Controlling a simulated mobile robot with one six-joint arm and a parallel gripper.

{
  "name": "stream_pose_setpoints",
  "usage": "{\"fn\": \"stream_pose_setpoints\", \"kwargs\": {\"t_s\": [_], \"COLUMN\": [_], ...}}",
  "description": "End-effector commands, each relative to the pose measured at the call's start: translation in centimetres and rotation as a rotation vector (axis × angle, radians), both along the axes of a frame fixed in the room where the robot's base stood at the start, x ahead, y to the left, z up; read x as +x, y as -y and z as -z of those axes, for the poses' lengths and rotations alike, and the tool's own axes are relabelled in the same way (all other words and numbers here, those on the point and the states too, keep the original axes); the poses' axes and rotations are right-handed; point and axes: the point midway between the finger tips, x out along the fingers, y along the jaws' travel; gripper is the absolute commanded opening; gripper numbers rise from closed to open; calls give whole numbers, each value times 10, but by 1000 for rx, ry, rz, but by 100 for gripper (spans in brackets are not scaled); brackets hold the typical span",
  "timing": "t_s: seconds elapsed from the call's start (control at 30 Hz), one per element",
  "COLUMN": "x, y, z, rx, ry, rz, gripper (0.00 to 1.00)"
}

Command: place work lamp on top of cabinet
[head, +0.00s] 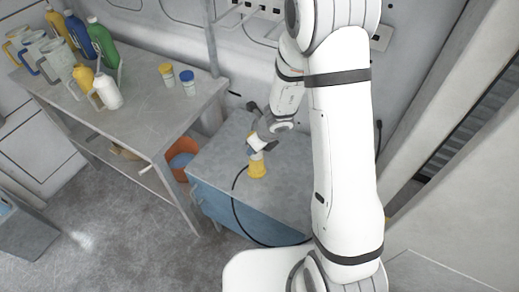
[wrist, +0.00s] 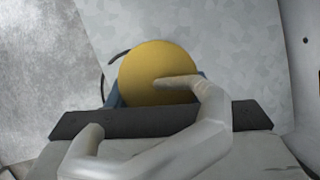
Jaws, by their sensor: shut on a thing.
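The work lamp (head: 258,169) has a yellow end, a paler body and a dark cord. In the head view it is upright, yellow end down, over the grey top of the blue cabinet (head: 215,163). I cannot tell if it touches the top. My gripper (head: 254,142) is shut on the lamp's upper part, which the jaws partly hide. In the wrist view the lamp's round yellow end (wrist: 150,70) lies beyond a dark bar, with a pale curved hook-like piece in front.
A grey workbench (head: 150,120) at the left holds several bottles, jugs and two small capped jars (head: 187,82). An orange bucket (head: 182,160) stands between bench and cabinet. The lamp's cord (head: 236,212) hangs over the cabinet's front edge. The cabinet top around the lamp is clear.

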Motion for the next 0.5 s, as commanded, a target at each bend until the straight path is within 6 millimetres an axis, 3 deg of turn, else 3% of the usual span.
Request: {"fn": "stream_pose_setpoints", "kwargs": {"t_s": [0.43,0.47,0.5], "x": [1,0,0], "y": [0,0,1], "z": [7,7,6], "rx": [1,0,0], "ry": [2,1,1], "rz": [1,1,1], "gripper": [0,49,52]}}
